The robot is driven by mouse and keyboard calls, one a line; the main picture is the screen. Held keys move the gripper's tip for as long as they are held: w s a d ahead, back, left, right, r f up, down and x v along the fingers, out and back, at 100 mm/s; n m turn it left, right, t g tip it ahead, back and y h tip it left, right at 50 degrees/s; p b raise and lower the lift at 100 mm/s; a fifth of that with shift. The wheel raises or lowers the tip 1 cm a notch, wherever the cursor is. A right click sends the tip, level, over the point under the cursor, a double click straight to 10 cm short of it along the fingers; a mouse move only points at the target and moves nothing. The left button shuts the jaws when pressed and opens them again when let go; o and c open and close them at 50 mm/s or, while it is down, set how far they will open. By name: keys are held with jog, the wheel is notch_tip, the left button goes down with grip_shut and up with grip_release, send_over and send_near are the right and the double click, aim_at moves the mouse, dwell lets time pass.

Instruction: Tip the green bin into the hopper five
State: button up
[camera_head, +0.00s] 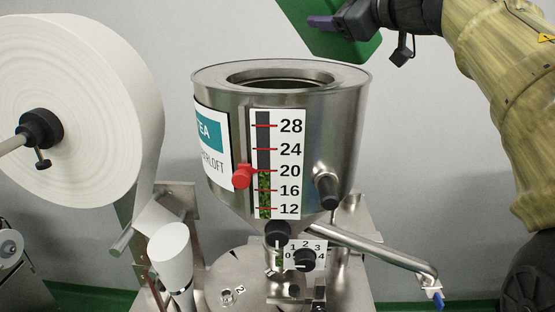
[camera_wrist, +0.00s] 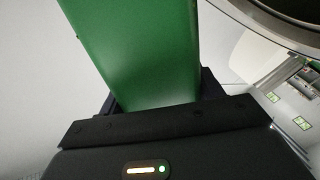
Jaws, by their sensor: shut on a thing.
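The green bin (camera_head: 349,45) is at the top of the head view, above and right of the hopper; its upper part is cut off by the frame. My gripper (camera_head: 325,22) is shut on the bin, with a purple finger against its side. In the wrist view the bin's green wall (camera_wrist: 140,45) rises between the dark jaws. The steel hopper (camera_head: 225,88) has a round open top. Its sight gauge (camera_head: 264,190) shows green leaf up to about 20. The bin's contents are hidden. I cannot read a number five on the hopper.
A large white paper roll (camera_head: 80,110) stands to the left of the hopper. The hopper's rim shows at the wrist view's upper right.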

jog(key=s+a+b+v, duration=0.1)
jog(key=a+b+v, duration=0.1)
jog(key=v, duration=0.8)
jog(key=s+a+r+b+v, duration=0.1)
jog(key=a+b+v, duration=0.1)
jog(key=v, duration=0.9)
jog(key=shift+s+b, duration=0.25)
jog(key=shift+b, duration=0.5)
jog(key=shift+w, duration=0.1)
